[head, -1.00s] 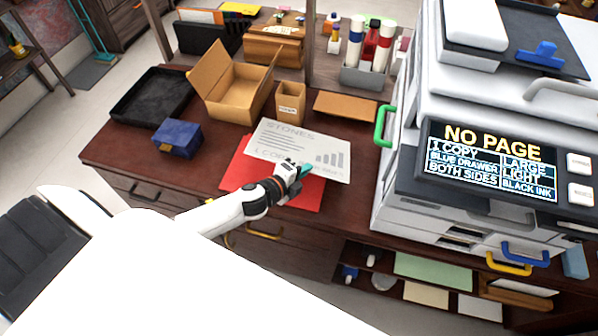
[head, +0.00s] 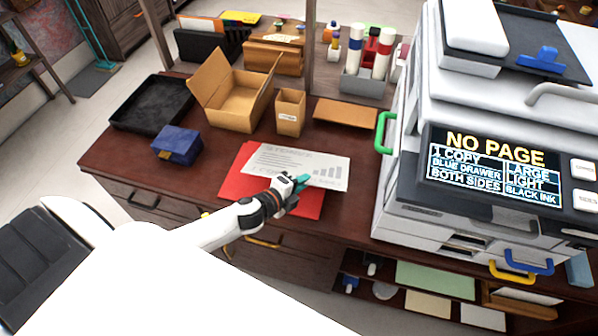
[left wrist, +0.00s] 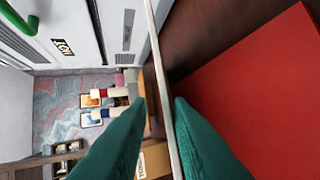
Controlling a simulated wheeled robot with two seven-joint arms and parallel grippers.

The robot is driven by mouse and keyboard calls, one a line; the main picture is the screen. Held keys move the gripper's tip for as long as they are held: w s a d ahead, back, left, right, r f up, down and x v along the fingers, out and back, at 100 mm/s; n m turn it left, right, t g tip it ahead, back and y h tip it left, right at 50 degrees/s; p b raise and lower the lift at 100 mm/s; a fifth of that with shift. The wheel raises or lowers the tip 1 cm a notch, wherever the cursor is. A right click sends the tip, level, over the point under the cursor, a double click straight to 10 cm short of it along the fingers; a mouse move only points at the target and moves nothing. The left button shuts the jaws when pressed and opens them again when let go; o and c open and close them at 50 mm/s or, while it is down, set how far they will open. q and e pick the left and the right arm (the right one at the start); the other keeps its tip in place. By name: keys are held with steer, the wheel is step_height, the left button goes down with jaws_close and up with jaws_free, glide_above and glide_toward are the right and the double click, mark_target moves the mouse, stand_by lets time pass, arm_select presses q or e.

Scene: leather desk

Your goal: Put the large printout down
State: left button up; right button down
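The large printout (head: 300,162) is a white sheet with a "STONES" heading, text lines and a small bar chart. My left gripper (head: 301,182) is shut on its near edge, right of the middle. The teal fingertips (left wrist: 160,108) pinch the sheet, which shows edge-on as a thin pale strip (left wrist: 160,60) in the left wrist view. The sheet is over a red sheet or folder (head: 236,187) on the desk; the red surface (left wrist: 262,95) lies apart from the pinched edge in the wrist view. My right gripper is not in view.
A copier (head: 480,110) reading "NO PAGE" stands to the right. Behind are an open cardboard box (head: 235,103), a small carton (head: 290,112) and a brown flat piece (head: 345,111). A blue box (head: 177,144) and black tray (head: 155,103) are left. Bare desk shows around the red piece.

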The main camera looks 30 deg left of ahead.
arm_select(q)
steer(key=p+v, duration=0.1)
steer(key=v, duration=0.5)
steer(key=shift+s+p, duration=0.35)
steer(key=shift+a+r, duration=0.15)
steer(key=shift+r, duration=0.05)
step_height(320, 180, up, 7)
steer(key=s+p, duration=0.2)
steer(key=p, duration=0.4)
steer(key=shift+s+a+p, duration=0.25)
steer(key=shift+s+p, duration=0.1)
